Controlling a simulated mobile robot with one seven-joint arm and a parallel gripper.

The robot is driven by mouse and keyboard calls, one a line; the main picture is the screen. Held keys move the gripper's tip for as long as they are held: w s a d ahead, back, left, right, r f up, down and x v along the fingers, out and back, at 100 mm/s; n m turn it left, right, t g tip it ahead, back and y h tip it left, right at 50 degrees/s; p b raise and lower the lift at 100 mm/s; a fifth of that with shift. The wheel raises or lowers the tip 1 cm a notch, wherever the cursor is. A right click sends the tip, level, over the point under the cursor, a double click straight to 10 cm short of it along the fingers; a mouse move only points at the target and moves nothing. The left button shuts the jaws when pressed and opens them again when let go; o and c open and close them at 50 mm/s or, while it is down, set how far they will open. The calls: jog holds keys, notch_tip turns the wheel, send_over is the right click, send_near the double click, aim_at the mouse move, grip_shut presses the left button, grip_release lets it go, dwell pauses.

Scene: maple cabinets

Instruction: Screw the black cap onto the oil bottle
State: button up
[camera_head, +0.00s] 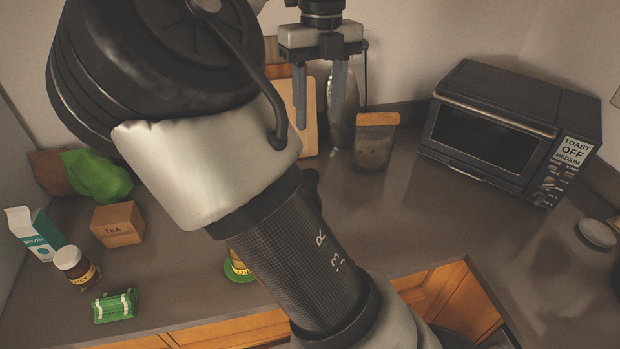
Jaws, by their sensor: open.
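A yellow-labelled item on a green base (239,267) stands on the counter, mostly hidden behind my arm; its label is partly readable and may be the oil bottle's. I cannot see its top or neck. I cannot make out the black cap for certain; a small dark shape shows at my arm's edge, but I cannot tell what it is. My gripper (320,122) is open and empty, pointing down near the back wall, in front of the cutting board and a silvery vessel. It is up and to the right of the yellow-labelled item in the picture.
A toaster oven (505,128) stands at the back right, and a wood-lidded canister (374,145) at the back. A tea box (118,226), honey jar (74,264), broth carton (33,232) and green packet (115,306) are on the left. The counter before the toaster is clear.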

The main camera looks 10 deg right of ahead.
notch_tip(320, 180, down, 8)
jog(key=m+b, duration=0.1)
jog(key=m, duration=0.9)
jog(key=m+b, duration=0.1)
jog(key=m, duration=1.9)
jog(key=shift+s+r+m+b, duration=0.15)
jog(key=shift+r+m+b, duration=0.15)
jog(key=shift+b, duration=0.1)
jog(key=n, duration=0.6)
jog(key=shift+a, duration=0.35)
jog(key=n, duration=0.4)
jog(key=a+n, duration=0.1)
jog(key=n, duration=0.2)
jog(key=shift+w+r+t+b, duration=0.25)
jog(key=shift+r+t+b, duration=0.1)
jog(key=shift+t, duration=0.05)
jog(key=shift+f+b, duration=2.9)
jog(key=shift+f, duration=0.55)
